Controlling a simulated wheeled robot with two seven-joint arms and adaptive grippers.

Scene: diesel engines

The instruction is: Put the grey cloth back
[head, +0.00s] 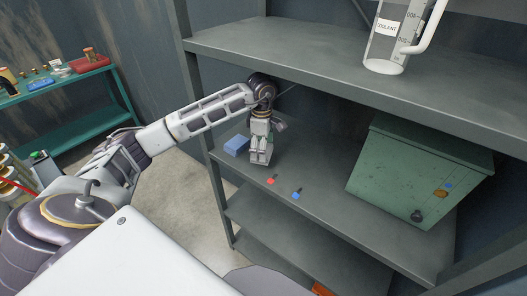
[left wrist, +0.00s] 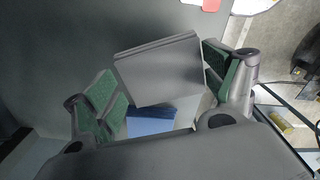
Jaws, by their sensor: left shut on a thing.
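My left gripper (head: 260,158) reaches over the middle shelf (head: 330,205) of a grey rack, pointing down. In the left wrist view, the grey cloth (left wrist: 160,68) is a flat folded block between the green finger pads of the same gripper (left wrist: 162,82), which is shut on it. In the head view I cannot make the grey cloth out clearly against the gripper and the grey shelf. A blue folded cloth (head: 236,145) lies on the shelf just left of the gripper; a blue face (left wrist: 150,121) also shows beyond the grey cloth in the left wrist view. My right gripper is not in view.
A small red mark (head: 271,181) and a blue mark (head: 296,195) are near the shelf's front edge. A green metal box (head: 415,172) stands at the right. The upper shelf (head: 300,55) overhangs and bears a coolant jug (head: 388,40). A teal bench (head: 85,85) is at the left.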

